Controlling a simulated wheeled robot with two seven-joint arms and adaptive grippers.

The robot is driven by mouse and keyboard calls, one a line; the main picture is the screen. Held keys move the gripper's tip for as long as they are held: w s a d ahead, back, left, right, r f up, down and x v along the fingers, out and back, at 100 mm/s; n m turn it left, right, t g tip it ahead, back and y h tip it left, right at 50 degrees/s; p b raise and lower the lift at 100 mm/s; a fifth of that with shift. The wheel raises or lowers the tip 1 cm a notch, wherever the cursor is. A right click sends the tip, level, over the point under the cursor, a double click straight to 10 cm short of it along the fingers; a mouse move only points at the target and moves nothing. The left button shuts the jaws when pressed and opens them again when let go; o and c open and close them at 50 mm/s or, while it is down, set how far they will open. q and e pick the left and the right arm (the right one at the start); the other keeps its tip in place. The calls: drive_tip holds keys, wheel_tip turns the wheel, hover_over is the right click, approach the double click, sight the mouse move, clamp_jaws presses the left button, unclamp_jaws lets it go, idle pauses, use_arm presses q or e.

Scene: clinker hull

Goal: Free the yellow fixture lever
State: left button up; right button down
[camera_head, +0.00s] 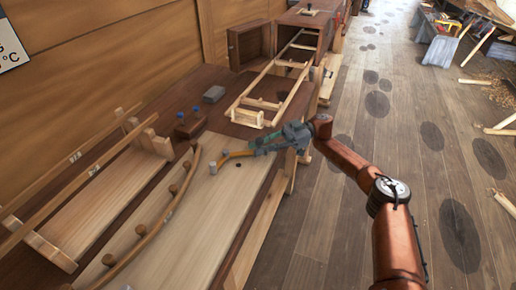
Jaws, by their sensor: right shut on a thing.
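The yellow fixture lever (236,155) is a thin bent orange-yellow bar over the far end of the pale bench board. Its left end lies near a small grey cylinder (213,168) on the board. My right gripper (257,149) reaches in from the right and is shut on the lever's right end. The fingers hide the part they hold. My left gripper is not in view.
A curved wooden strip (150,236) on round pegs runs along the pale board (205,232). A wooden ladder-like frame (250,103), a grey block (214,93) and blue-topped pieces (181,115) lie beyond. Long battens (62,165) rest at left.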

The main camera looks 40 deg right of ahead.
drive_tip(key=shift+r, duration=0.3)
drive_tip(key=c, duration=2)
unclamp_jaws()
drive_tip(key=o, duration=0.3)
drive_tip(key=shift+f, duration=0.15)
drive_tip(key=v, duration=0.6)
drive_tip(key=shift+w+d, duration=0.1)
drive_tip(key=shift+d, duration=0.1)
drive_tip(key=shift+s+d, duration=0.25)
drive_tip(key=shift+d, duration=0.3)
